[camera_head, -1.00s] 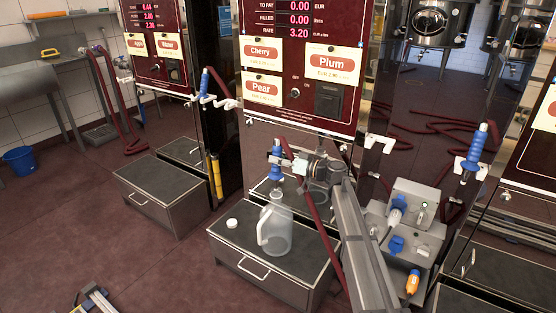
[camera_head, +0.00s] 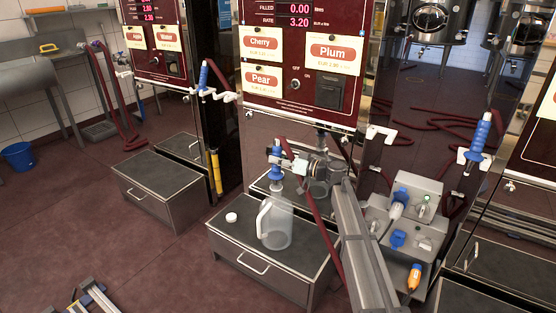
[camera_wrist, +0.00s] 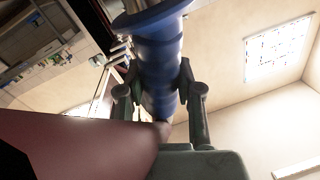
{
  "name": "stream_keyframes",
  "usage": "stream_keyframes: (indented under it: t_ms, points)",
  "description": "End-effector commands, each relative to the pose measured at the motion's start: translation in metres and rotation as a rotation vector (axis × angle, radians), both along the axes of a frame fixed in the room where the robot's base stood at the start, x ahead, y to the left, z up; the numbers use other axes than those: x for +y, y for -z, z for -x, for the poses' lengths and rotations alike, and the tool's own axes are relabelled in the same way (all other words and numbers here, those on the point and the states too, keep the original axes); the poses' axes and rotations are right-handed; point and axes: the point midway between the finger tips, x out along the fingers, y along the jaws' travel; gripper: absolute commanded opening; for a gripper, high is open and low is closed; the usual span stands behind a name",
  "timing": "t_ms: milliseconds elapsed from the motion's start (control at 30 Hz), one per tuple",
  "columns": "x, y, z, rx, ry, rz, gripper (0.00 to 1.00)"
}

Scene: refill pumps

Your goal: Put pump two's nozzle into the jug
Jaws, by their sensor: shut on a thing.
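My gripper (camera_head: 286,162) is shut on the blue nozzle (camera_head: 276,171), which points down on its dark red hose (camera_head: 318,215). The clear jug (camera_head: 278,228), with its handle to the left, stands upright on the dark top of a metal cabinet (camera_head: 229,240). The nozzle's lower end is right at the jug's mouth; I cannot tell whether its tip is inside. In the wrist view the blue nozzle (camera_wrist: 160,60) sits between both fingers of my gripper (camera_wrist: 162,95). The jug is not visible there.
A white cap (camera_head: 231,217) lies on the cabinet left of the jug. Other blue nozzles hang at left (camera_head: 204,75) and right (camera_head: 481,132). A grey box (camera_head: 410,215) with blue and orange fittings stands right of my arm.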

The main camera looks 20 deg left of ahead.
Motion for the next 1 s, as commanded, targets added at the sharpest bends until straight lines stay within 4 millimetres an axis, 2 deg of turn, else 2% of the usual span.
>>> stream_keyframes:
  t_ms: [833, 867, 900, 933, 1000]
  points:
    - [0.0, 0.031, 0.0, 0.0, 0.0, -0.001, 0.0]
    - [0.0, 0.029, 0.0, 0.0, -0.001, -0.001, 0.46]
    - [0.0, 0.029, 0.0, 0.0, 0.0, -0.001, 0.6]
    - [0.0, 0.029, 0.0, 0.0, 0.0, -0.001, 0.64]
    - [0.0, 0.029, 0.0, 0.0, 0.0, -0.001, 0.64]
